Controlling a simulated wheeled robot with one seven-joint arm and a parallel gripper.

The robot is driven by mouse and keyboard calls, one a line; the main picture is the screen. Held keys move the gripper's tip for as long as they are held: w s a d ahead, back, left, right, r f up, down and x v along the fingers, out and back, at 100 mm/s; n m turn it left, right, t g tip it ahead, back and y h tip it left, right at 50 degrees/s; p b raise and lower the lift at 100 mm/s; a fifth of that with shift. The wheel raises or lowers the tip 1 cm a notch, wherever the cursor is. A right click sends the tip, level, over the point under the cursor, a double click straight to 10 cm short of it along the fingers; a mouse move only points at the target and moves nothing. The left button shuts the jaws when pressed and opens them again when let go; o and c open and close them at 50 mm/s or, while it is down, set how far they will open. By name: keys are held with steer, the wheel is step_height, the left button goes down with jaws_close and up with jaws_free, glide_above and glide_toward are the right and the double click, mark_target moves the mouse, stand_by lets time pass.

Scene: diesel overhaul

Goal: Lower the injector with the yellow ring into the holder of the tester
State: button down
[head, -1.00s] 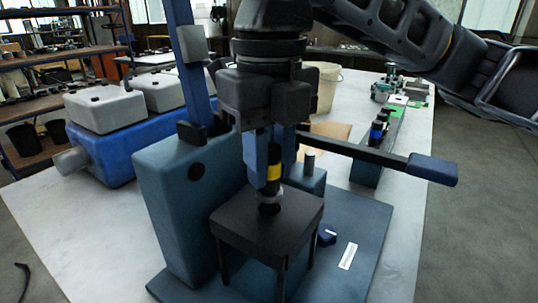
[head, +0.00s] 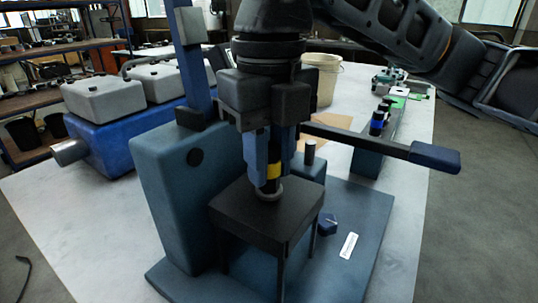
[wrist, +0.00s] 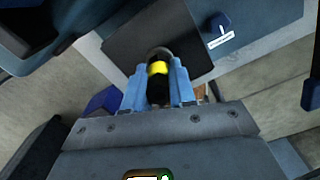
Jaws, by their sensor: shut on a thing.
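The injector with the yellow ring (head: 273,171) is upright between the fingers of my gripper (head: 266,163). My gripper is shut on it from above. The tester (head: 165,190) is a blue-grey stand with a black square holder plate (head: 245,208) on legs. The injector's lower end is at the opening in the plate's top, with a grey rim around it. Its tip is hidden, so its depth in the opening cannot be told. In the wrist view the yellow ring (wrist: 158,68) shows between the blue fingers, over the black plate (wrist: 120,45).
A lever arm with a blue handle (head: 435,157) sticks out to the right of my gripper. A tall blue post (head: 190,60) stands at left. A rack (head: 368,160) with other dark injectors is behind right. A blue engine block (head: 105,140) is at left, a bucket (head: 322,75) behind.

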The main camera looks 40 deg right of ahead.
steer(key=c, duration=0.8)
jaws_free()
steer(key=shift+c, duration=0.2)
steer(key=shift+o, duration=0.4)
steer(key=o, duration=0.3)
steer(key=shift+r, duration=0.15)
steer(key=shift+r+p, duration=3.3)
steer(key=shift+r, duration=0.1)
